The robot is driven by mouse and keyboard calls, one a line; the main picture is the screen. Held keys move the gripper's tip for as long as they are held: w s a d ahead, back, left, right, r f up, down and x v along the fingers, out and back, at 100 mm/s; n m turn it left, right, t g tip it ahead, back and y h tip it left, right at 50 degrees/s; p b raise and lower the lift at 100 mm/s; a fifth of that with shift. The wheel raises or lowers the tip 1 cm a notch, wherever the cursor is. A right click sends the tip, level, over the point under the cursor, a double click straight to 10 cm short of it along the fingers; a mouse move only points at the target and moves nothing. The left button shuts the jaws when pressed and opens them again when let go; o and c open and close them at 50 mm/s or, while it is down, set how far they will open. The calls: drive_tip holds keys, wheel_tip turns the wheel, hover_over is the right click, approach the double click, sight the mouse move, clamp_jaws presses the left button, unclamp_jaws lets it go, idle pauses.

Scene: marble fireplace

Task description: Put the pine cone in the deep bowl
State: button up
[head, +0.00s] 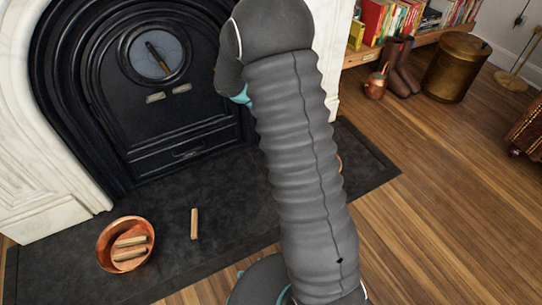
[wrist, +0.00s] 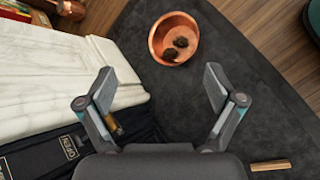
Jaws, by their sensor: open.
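In the wrist view a round copper bowl (wrist: 190,28) stands on dark stone, with two dark brown lumps that look like pine cones (wrist: 181,42) inside it. In the head view another copper bowl (head: 108,262) at lower left holds several pale wood pieces (head: 130,241). I cannot tell for sure which is the deep bowl. My gripper (wrist: 159,86) is open and empty, its fingers wide apart. In the wrist view it shows below the bowl with the cones, apart from it. My arm hides the gripper and most of that bowl's area in the head view.
A loose wood stick (head: 194,223) lies on the dark hearth slab (head: 60,258). The black fireplace (head: 185,125) and white marble surround (head: 40,190) stand behind. A brass bin (head: 455,68), boots (head: 402,72) and a bookshelf are at the back right. The right wooden floor (head: 440,200) is clear.

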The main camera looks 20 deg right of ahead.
drive_tip(key=s+a+r+m+t+y, duration=0.1)
drive_tip(key=s+a+r+m+y, duration=0.2)
drive_tip(key=s+r, duration=0.4)
drive_tip(key=s+a+r+m+t+y, duration=0.1)
drive_tip(key=s+a+r+m, duration=0.1)
drive_tip(key=s+a+r, duration=0.4)
drive_tip(key=s+a+r+m+t+y, duration=0.2)
drive_tip(key=s+a, duration=0.2)
drive_tip(key=s, duration=0.4)
drive_tip(key=s+a+r+m+t+y, duration=0.2)
drive_tip(key=s+a+r+y, duration=0.1)
drive_tip(key=s, duration=0.5)
drive_tip(key=shift+a, duration=0.5)
